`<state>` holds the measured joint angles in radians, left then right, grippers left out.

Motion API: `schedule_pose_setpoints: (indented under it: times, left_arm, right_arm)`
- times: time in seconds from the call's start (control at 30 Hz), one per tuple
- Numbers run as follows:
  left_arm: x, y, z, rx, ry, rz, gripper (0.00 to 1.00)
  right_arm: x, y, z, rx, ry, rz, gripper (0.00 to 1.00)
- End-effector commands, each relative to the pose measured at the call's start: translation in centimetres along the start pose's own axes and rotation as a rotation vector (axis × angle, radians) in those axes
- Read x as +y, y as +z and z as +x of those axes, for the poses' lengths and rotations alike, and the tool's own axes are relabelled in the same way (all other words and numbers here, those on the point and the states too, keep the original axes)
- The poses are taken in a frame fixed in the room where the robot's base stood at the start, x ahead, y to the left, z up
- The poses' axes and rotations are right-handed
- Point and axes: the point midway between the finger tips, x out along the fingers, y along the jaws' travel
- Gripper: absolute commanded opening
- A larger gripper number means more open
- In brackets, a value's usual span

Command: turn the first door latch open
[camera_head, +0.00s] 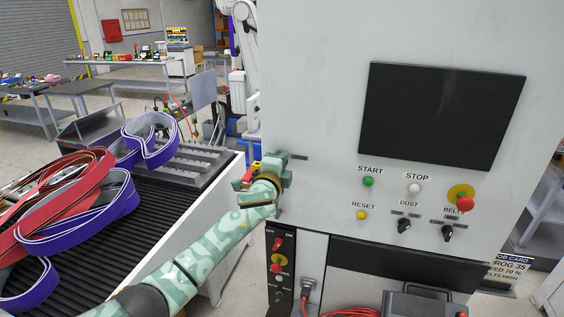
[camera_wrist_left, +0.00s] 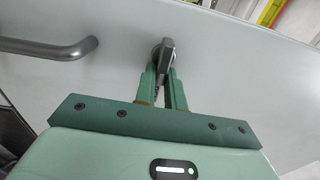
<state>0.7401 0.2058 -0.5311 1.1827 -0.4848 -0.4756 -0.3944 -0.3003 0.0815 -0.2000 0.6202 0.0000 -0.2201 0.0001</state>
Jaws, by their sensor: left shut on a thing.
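The first door latch (camera_wrist_left: 167,52) is a dark grey lever on a round base on the pale door panel, seen in the left wrist view. My left gripper (camera_wrist_left: 163,82) is shut on the lever, with its two green fingers on either side of it. In the head view my left gripper (camera_head: 281,166) is at the left edge of the grey machine cabinet (camera_head: 315,105), and the latch there is hidden behind it. My right gripper is not in view.
A grey bar handle (camera_wrist_left: 50,48) is left of the latch in the wrist view. The cabinet front carries a dark screen (camera_head: 440,115), buttons and knobs. A conveyor (camera_head: 110,230) with purple and red belts (camera_head: 75,205) lies left of my left arm.

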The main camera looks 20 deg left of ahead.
Motion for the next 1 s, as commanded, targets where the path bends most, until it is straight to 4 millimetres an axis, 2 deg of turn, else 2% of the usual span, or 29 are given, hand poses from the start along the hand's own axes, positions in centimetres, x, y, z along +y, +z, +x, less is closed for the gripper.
schedule_pose_setpoints:
  times: [0.23, 0.27, 0.3, 0.33, 0.6, 0.73, 0.87, 1.0]
  left_arm:
    - [0.2, -0.1, 0.0, 0.001, 0.003, 0.003, 0.00]
    - [0.2, -0.1, 0.0, 0.001, 0.003, 0.003, 0.20]
    - [0.2, -0.1, 0.0, 0.001, 0.003, 0.002, 0.31]
    - [0.2, -0.1, 0.0, 0.001, 0.003, 0.002, 0.33]
    - [0.1, 0.0, -0.1, 0.000, 0.001, 0.001, 0.33]
    - [0.1, 0.0, -0.9, 0.000, 0.001, 0.001, 0.33]
    - [0.1, 0.0, -3.0, 0.002, 0.002, 0.002, 0.33]
    - [0.3, 0.0, -6.6, 0.002, 0.002, 0.002, 0.33]
  right_arm:
    - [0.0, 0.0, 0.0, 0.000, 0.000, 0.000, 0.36]
    - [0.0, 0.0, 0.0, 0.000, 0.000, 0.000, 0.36]
    - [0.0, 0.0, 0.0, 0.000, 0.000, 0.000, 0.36]
    - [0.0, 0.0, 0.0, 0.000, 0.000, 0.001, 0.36]
    - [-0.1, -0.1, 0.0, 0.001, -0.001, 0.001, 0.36]
    - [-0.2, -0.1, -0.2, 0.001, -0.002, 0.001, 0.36]
    - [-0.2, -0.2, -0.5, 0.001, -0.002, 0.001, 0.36]
    - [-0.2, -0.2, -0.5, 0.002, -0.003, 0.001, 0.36]
